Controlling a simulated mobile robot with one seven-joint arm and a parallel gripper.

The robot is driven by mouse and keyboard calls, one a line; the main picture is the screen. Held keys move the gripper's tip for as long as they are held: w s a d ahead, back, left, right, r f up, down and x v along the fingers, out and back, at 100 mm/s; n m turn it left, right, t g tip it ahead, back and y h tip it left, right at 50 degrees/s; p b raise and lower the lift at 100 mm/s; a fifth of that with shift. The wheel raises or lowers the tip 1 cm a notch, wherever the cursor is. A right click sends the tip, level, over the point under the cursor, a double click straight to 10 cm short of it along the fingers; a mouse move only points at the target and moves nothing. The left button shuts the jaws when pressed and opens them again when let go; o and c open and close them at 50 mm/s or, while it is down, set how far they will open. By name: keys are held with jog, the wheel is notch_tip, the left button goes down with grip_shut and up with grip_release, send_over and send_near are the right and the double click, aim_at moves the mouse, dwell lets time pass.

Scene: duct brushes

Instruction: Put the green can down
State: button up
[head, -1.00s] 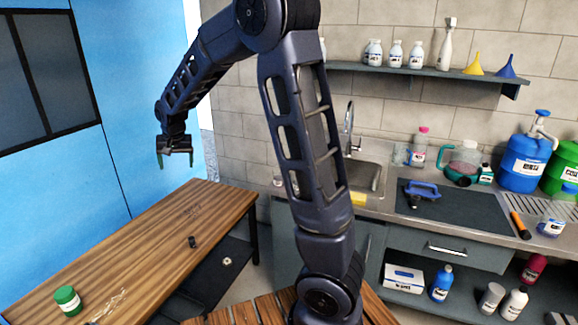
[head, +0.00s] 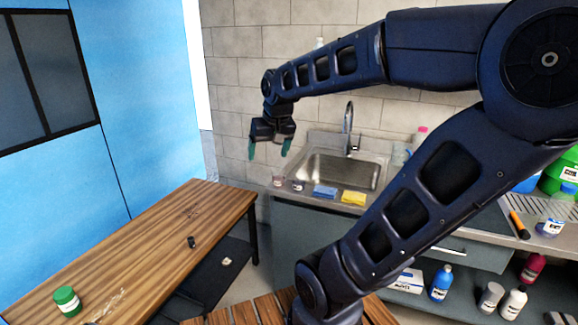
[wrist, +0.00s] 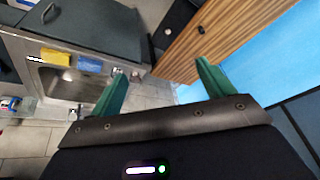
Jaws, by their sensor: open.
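The green can (head: 67,301) stands upright on the wooden table at the lower left of the head view, with a white label on its side. My gripper (head: 268,150) is open and empty, with green fingertips pointing down, in the air in front of the wall near the sink's left end. It is far from the can, up and to the right of it. The open fingers also show in the wrist view (wrist: 160,85), with nothing between them. The can does not show in the wrist view.
The wooden table (head: 150,245) also holds a small black object (head: 192,242). The sink (head: 335,170) has a blue sponge (head: 325,192) and a yellow sponge (head: 354,197) on its front edge. My arm hides much of the counter and shelf at right.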

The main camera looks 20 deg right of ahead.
jog(key=s+d+f, duration=0.1)
jog(key=s+d, duration=0.2)
jog(key=s, duration=0.5)
jog(key=shift+f+h, duration=0.35)
jog(key=shift+h, duration=0.05)
dwell(0.7)
